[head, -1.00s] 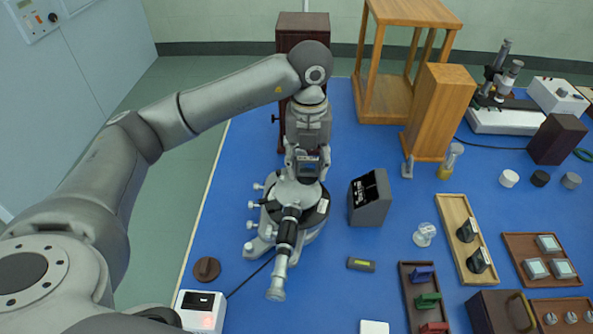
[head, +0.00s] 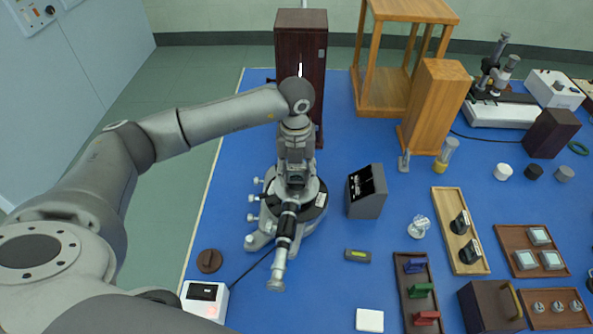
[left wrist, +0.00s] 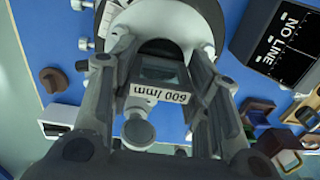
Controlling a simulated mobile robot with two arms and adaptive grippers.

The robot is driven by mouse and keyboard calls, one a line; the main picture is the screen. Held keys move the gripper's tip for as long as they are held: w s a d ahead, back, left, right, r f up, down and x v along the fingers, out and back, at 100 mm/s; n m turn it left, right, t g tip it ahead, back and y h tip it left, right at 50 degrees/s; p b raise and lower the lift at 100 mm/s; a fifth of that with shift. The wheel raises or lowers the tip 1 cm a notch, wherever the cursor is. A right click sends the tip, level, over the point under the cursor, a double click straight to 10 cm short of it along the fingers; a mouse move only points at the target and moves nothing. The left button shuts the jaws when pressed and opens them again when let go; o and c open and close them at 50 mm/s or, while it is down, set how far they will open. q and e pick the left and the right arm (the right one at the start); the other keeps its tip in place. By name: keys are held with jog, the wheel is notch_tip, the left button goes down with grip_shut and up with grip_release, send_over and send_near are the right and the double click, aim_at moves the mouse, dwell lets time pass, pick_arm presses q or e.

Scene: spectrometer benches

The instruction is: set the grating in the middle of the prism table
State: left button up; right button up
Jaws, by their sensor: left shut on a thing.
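My left gripper (head: 295,182) is shut on the grating, right above the middle of the spectrometer (head: 283,216). In the left wrist view the grating (left wrist: 172,94) sits between the fingers of my left gripper (left wrist: 165,85), and its white label reads 600 /mm. A dark round surface, apparently the prism table (left wrist: 163,48), shows just beyond the grating. In the head view the gripper hides most of the table and the grating. I cannot tell whether the grating touches the table. My right gripper is in neither view.
The spectrometer's telescope tube (head: 283,250) points toward the front. A black screen reading NO LINE (head: 367,190) stands close to its right. A tall dark cabinet (head: 301,60) stands behind it. Trays (head: 441,205) with small parts lie to the right. A brown knob (head: 209,261) lies at front left.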

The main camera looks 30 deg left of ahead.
aim_at(296, 169)
pick_arm(q)
jog(key=shift+s+f+b, duration=0.15)
jog(key=shift+f+b, duration=0.2)
jog(key=shift+f, duration=0.1)
jog(key=o, duration=0.8)
jog(key=shift+c, duration=0.2)
jog(key=shift+o, duration=1.5)
jog(key=shift+f, duration=0.15)
jog(key=shift+r, duration=0.2)
jog(key=shift+r+p, duration=0.2)
jog(key=shift+p, duration=0.15)
jog(key=r+b, duration=0.1)
jog(key=r, duration=0.4)
jog(key=r+b, duration=0.2)
jog(key=r, duration=0.4)
jog(key=shift+w, duration=0.2)
jog(key=shift+r, duration=0.75)
